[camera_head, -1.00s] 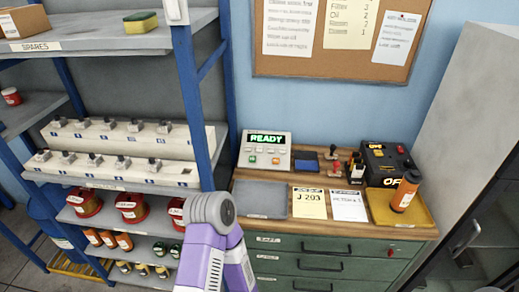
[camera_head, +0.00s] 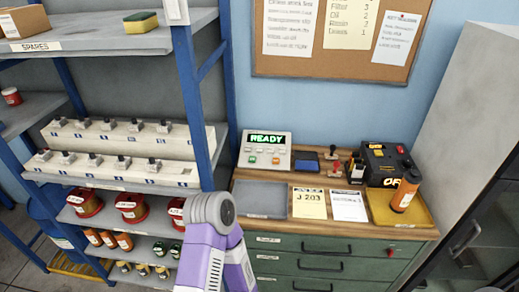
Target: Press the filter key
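A light grey control panel (camera_head: 265,150) stands at the back left of the bench, with a lit green display reading READY. Below the display are several small keys, most of them pale. One is green (camera_head: 252,159) and one is orange (camera_head: 276,161). The key lettering is too small to read, so I cannot tell which is the filter key. Neither of my grippers is in view. A purple and grey link of my arm shows at the bottom centre, in front of the bench's left end, apart from the panel.
A blue-framed shelf (camera_head: 185,80) stands left.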

